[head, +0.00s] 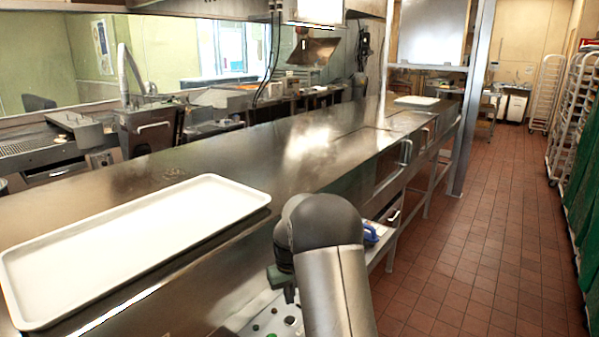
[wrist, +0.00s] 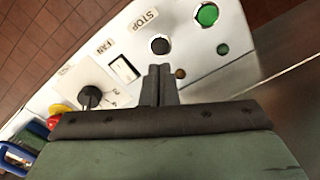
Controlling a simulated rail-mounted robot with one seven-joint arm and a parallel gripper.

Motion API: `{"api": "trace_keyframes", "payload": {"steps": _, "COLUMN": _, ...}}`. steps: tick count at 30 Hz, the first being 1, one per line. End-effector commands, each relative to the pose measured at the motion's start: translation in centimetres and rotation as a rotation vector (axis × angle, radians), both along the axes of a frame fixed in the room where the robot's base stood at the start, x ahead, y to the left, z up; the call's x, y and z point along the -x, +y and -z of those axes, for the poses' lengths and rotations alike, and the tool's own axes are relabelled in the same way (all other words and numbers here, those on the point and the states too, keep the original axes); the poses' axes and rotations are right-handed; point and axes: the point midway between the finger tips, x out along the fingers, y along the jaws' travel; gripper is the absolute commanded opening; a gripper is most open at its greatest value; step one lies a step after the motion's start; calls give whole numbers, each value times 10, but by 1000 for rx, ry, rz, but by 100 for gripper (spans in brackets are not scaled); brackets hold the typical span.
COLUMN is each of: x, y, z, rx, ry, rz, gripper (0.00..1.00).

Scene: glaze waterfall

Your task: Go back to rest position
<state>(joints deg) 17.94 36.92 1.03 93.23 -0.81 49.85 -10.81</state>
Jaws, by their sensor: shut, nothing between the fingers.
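My gripper (wrist: 160,75) is shut and empty in the wrist view, its two fingers pressed together. It is in front of a white control panel (wrist: 205,62) with a green button (wrist: 208,14), a black button (wrist: 160,45) marked STOP, a switch (wrist: 124,68) marked FAN and a black knob (wrist: 90,97). I cannot tell whether the fingertips touch the panel. In the head view my arm hides most of the gripper, and part of the panel (head: 262,318) shows at the bottom beside the arm.
A white tray (head: 130,245) lies on the long steel counter (head: 290,160) at left. A smaller white tray (head: 416,102) is at its far end. A blue-handled item (head: 371,234) is just right of my arm. The tiled aisle (head: 480,230) is clear, with racks (head: 570,120) along the right.

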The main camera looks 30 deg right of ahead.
Motion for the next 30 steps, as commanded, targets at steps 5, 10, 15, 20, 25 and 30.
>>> {"api": "trace_keyframes", "payload": {"steps": 5, "x": 0, "y": 0, "z": 0, "rx": 0, "ry": 0, "rz": 0, "gripper": 0}}
{"api": "trace_keyframes", "payload": {"steps": 10, "x": 23, "y": 27, "z": -34, "rx": 4, "ry": -10, "rz": -17, "gripper": 0}}
{"api": "trace_keyframes", "payload": {"steps": 15, "x": 91, "y": 81, "z": -89, "rx": 7, "ry": -21, "rz": -48, "gripper": 0}}
{"api": "trace_keyframes", "payload": {"steps": 20, "x": 173, "y": 125, "z": -120, "rx": 7, "ry": -33, "rz": -74, "gripper": 0}}
{"api": "trace_keyframes", "payload": {"steps": 25, "x": 255, "y": 154, "z": -127, "rx": 4, "ry": -42, "rz": -99, "gripper": 0}}
{"api": "trace_keyframes", "payload": {"steps": 30, "x": 303, "y": 166, "z": -121, "rx": 1, "ry": -47, "rz": -111, "gripper": 0}}
